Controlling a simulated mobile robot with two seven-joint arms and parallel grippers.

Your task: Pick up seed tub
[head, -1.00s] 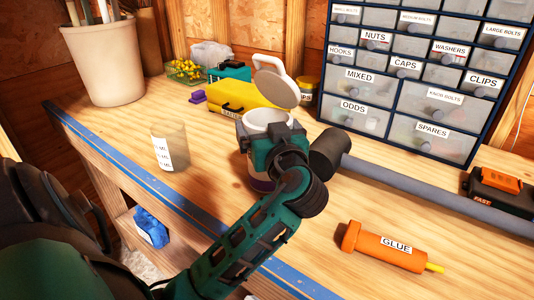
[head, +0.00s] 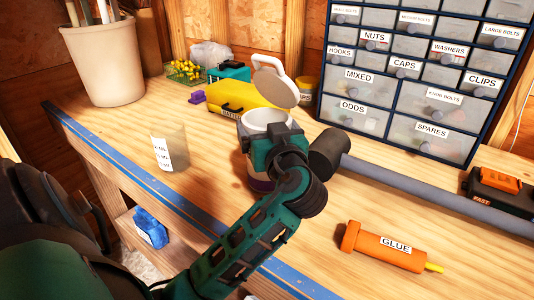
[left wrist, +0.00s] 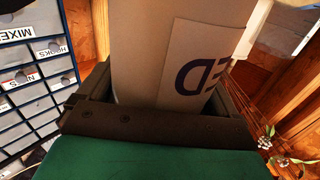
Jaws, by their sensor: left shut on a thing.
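The seed tub (head: 266,119) is a pale round tub with its hinged lid (head: 275,84) standing open. It stands on the wooden workbench, with a purple band low on its side. My left gripper (head: 272,137) is shut on its upper part from the front, a finger on either side. In the left wrist view the tub (left wrist: 150,50) fills the space between the fingers, and its label shows the letters "ED". The front of the tub is mostly hidden by my gripper in the head view. My right gripper is not in view.
A mallet (head: 328,152) lies close right of the tub. A clear labelled cup (head: 170,148) stands left, and a yellow case (head: 238,96) behind. An orange glue tube (head: 385,247) lies at front right. A drawer cabinet (head: 420,75) stands at the back. Bare bench lies between cup and tub.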

